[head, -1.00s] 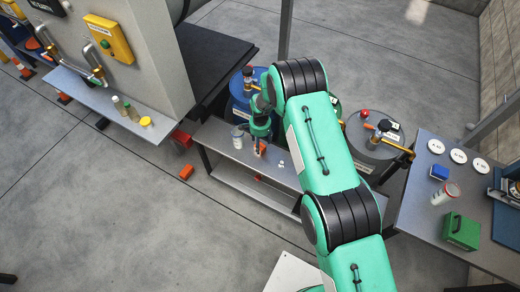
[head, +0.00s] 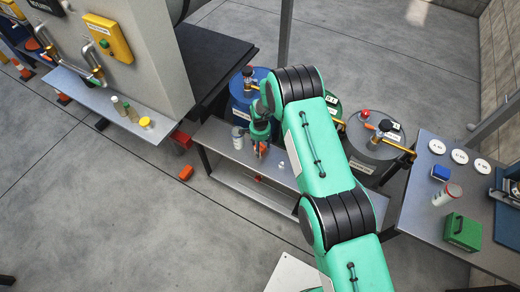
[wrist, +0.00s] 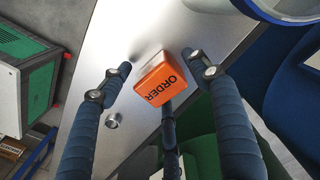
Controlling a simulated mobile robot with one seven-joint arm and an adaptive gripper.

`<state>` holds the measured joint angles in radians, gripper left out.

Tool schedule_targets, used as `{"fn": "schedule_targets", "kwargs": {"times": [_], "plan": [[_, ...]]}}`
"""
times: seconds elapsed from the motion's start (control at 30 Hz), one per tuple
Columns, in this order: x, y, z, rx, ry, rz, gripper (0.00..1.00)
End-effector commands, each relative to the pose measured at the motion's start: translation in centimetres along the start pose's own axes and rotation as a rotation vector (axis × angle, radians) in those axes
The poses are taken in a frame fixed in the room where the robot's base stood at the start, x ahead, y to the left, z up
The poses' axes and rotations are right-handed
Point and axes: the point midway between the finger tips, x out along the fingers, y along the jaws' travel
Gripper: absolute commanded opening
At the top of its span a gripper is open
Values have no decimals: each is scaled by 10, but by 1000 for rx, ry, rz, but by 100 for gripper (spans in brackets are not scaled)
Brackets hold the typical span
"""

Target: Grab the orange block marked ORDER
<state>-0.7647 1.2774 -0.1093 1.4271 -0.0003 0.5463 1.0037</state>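The orange block marked ORDER (wrist: 160,82) sits on the grey metal bench (head: 222,146). Its black lettering shows clearly in the wrist view. My gripper (wrist: 160,75) has its blue-grey fingers spread around the block, one to the left, one to the right and one at the near side. Gaps show beside the left and right fingertips; I cannot tell whether the near finger touches the block. In the head view my gripper (head: 260,149) hangs over the bench and mostly hides the block.
A pale jar (head: 237,138) stands left of my gripper on the bench. A small white item (head: 281,165) lies to its right. Blue (head: 243,95) and grey drums (head: 372,140) stand behind. Another orange block (head: 185,173) lies on the floor. A right-hand table (head: 425,205) holds several items.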

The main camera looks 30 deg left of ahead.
Motion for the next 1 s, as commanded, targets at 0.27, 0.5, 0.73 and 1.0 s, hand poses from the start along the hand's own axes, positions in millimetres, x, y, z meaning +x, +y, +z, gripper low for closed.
{"fn": "schedule_targets", "kwargs": {"times": [0.27,0.5,0.73,1.0], "plan": [[0,0,0,0,0,0,14],[-1,0,0,0,0,0,14],[-9,0,0,0,0,-1,14],[-39,-1,-1,0,1,-2,14]]}}
